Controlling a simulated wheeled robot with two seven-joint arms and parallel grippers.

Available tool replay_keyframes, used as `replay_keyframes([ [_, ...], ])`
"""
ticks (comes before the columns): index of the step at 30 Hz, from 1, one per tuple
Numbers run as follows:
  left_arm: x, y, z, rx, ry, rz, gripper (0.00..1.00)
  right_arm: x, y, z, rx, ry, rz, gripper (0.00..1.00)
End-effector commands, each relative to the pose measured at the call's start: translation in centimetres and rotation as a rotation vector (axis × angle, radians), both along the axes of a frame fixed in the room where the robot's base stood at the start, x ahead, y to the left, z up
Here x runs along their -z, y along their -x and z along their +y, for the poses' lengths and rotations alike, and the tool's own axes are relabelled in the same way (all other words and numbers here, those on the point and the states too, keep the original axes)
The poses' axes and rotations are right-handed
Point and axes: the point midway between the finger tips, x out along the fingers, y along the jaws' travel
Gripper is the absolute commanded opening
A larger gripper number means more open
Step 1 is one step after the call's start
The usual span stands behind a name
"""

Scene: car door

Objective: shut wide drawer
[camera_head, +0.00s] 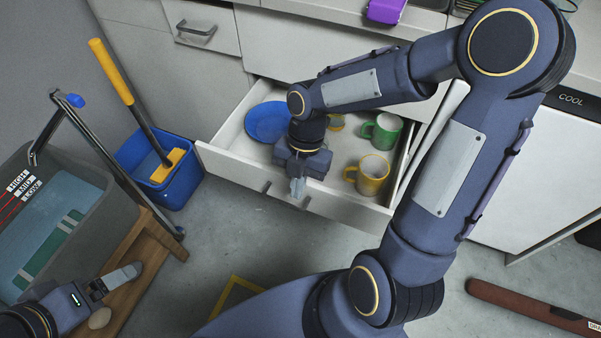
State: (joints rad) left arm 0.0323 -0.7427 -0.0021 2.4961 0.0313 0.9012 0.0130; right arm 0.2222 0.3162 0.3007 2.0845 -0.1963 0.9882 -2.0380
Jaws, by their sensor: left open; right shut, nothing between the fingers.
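The wide drawer (235,172) is pulled out of the white cabinet in the middle of the view. It holds a blue plate (266,122), a green mug (382,131) and a yellow mug (372,176). My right gripper (297,188) points down at the middle of the drawer front, by its handle (307,203). It is shut with nothing in it, and I cannot tell whether it touches the drawer. My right arm hides part of the drawer's inside and right side. My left gripper (112,298) is open and empty at the lower left, away from the drawer.
A blue bucket (186,187) with a yellow-handled tool (111,72) stands left of the drawer. A grey tub (70,190) is at the far left. A closed drawer (205,25) is above. A brown bar (530,305) lies on the floor at right.

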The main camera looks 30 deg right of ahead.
Motion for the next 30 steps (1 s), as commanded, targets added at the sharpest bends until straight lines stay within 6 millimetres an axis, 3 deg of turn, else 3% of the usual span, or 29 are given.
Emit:
replay_keyframes([
  [1, 0.9, 0.0, 0.0, 0.0, 0.0, 0.0, 0.83, 1.6, 0.4, 0.3, -0.002, 0.0, 0.005, 0.0],
  [4, 1.6, 0.0, 0.0, 0.0, 0.0, 0.0, 0.83, 3.4, 0.8, 0.8, -0.003, 0.0, 0.004, 0.0],
  [12, 1.7, 0.0, 0.0, 0.0, 0.0, 0.0, 0.83, 2.9, -1.6, -1.9, 0.003, 0.001, -0.001, 0.0],
  [26, 1.6, 0.0, 0.0, 0.0, 0.0, 0.0, 0.83, 2.7, -2.0, -2.4, 0.002, 0.0, 0.0, 0.0],
  [30, 0.6, 0.0, 0.0, 0.0, 0.0, 0.0, 0.83, 2.4, -3.3, -3.7, 0.006, 0.0, 0.0, 0.0],
])
